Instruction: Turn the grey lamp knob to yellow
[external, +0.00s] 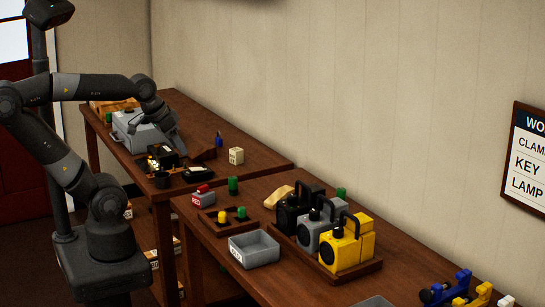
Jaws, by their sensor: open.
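The grey lamp (318,230) stands upright between a black lamp (287,215) and a yellow lamp (347,252). All three have handles and sit on a brown wooden tray (345,278) on the nearer table. A dark round part shows on the grey lamp's front. The knob's setting is too small to tell. My gripper (176,147) is at the far table, beside a grey box (135,128) and well to the left of the lamps. It is open, and I see nothing held in it.
A grey open bin (254,249), a small tray (222,228) with yellow and green pieces, and a red-topped grey block (203,196) stand left of the lamps. Blue and yellow clamps (448,288) lie at right. A wall sign (528,155) hangs at right.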

